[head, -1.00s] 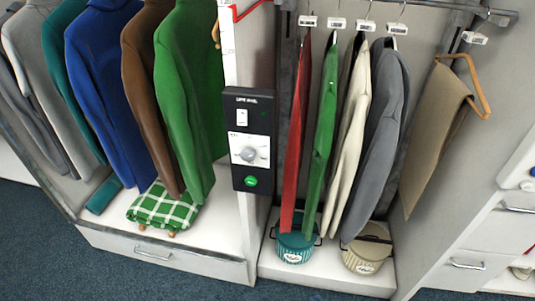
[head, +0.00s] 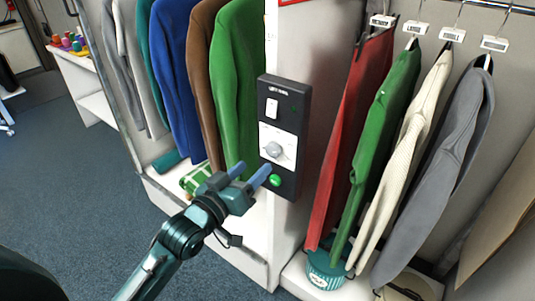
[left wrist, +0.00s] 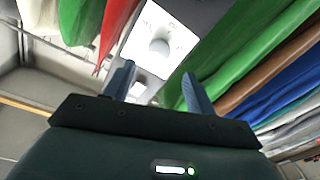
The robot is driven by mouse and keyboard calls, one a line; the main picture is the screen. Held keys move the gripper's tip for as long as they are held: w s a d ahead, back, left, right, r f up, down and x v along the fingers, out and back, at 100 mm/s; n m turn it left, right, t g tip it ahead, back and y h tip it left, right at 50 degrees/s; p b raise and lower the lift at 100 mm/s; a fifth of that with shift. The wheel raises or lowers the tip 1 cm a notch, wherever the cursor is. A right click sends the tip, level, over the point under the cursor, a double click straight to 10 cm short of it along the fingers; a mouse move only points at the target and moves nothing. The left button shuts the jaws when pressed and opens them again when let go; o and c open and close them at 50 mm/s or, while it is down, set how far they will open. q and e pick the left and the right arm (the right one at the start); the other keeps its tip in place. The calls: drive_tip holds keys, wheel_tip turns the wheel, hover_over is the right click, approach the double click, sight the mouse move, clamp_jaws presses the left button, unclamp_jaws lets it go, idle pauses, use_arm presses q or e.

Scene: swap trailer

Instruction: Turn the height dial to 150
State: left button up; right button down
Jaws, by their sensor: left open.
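The height dial (head: 273,149) is a round grey knob on a white plate, on the black control panel (head: 292,95) fixed to the wardrobe's upright. A white switch (head: 271,108) is above it and a green button (head: 275,181) below it. My left gripper (head: 250,174) is open and empty, below and left of the dial, its blue fingertips near the button. In the left wrist view the dial (left wrist: 159,48) shows beyond the open fingers (left wrist: 154,82), apart from them. The dial's numbers are too small to read. My right gripper is not in view.
Several jackets hang left of the panel, the green one (head: 238,80) nearest. Red, green (head: 385,125), cream and grey garments hang at right. A teal pot (head: 325,270) stands below them. Open blue carpet (head: 80,200) lies at left.

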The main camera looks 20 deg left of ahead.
sight(271, 152)
use_arm(q)
drive_tip(key=x, duration=0.7)
drive_tip(key=shift+w+d+f, duration=0.1)
drive_tip(key=shift+d, duration=0.1)
drive_tip(key=shift+c, duration=0.5)
drive_tip(key=c, duration=0.9)
